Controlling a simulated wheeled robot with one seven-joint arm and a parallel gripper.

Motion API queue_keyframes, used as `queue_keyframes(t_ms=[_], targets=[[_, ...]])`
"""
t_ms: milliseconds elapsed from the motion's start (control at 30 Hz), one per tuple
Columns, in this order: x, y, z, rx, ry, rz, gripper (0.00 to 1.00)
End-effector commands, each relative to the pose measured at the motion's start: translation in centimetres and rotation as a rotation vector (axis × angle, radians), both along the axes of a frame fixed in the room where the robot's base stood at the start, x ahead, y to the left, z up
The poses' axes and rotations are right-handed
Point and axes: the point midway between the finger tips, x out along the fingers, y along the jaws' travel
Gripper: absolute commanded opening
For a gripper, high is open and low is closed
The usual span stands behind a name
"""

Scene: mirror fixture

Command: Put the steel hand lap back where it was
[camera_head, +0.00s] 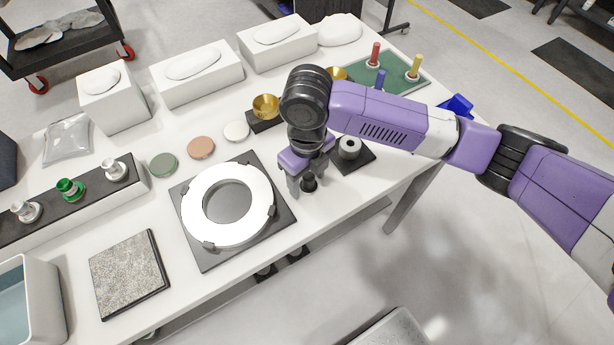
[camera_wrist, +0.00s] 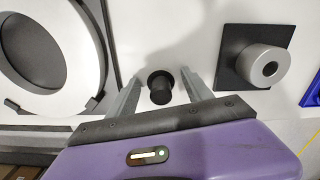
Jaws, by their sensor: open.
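A silvery steel cylinder (camera_head: 349,147) with a hole in its top sits on a dark square pad (camera_head: 365,165), right of my gripper. It also shows in the wrist view (camera_wrist: 265,66). It may be the steel hand lap, but I cannot tell for sure. My gripper (camera_head: 308,188) points down near the table's front edge, with its fingers open. A small black knob-like piece (camera_wrist: 160,87) stands between the fingers, with gaps on both sides in the wrist view. Its underside is hidden.
A white ring (camera_head: 227,236) in a dark clipped plate lies just left of my gripper. Brass cups (camera_head: 265,105) and a green peg board (camera_head: 408,75) are behind. White boxes line the back. Bare tabletop shows between the plate and the dark pad.

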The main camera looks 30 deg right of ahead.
Motion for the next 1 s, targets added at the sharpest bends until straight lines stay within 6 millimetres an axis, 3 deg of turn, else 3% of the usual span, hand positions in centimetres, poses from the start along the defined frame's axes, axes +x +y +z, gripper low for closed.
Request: queue_keyframes(t_ms=[167, 600, 800, 1000], targets=[[0.1, 0.0, 1.5, 0.002, -0.003, 0.001, 0.59], [0.1, 0.0, 10.0, -0.001, -0.003, 0.001, 0.59], [0.0, 0.0, 11.9, -0.001, -0.001, 0.002, 0.59], [0.0, 0.0, 12.3, 0.0, -0.001, 0.0, 0.59]])
